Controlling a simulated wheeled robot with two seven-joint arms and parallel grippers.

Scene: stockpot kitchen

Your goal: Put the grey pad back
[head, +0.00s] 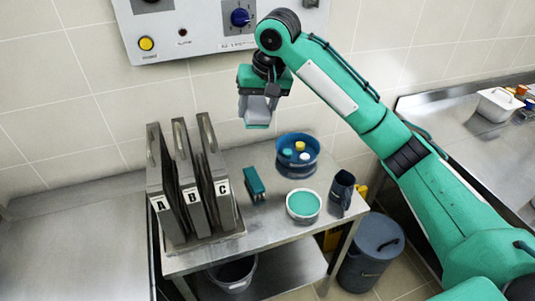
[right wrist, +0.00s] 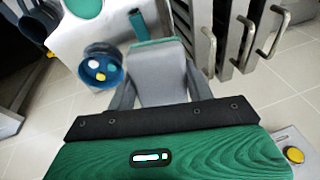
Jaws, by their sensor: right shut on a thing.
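My right gripper (head: 260,92) is shut on a grey pad (head: 255,106) and holds it in the air above the back of the steel table, in front of the wall panel. The pad has a teal edge at its lower end in the head view. In the right wrist view the grey pad (right wrist: 160,75) sits between the two fingers of the gripper (right wrist: 158,88), its broad face showing. The blue round tub (head: 298,163) with small white, yellow and teal pieces stands on the table below and to the right. My left gripper is not in view.
Three upright dark holders marked A (head: 162,190), B (head: 187,185) and C (head: 216,172) stand at the table's left. A teal block (head: 254,184), a white bowl with teal contents (head: 303,206) and a dark jug (head: 342,190) stand right of them. A control panel (head: 200,30) is on the wall behind.

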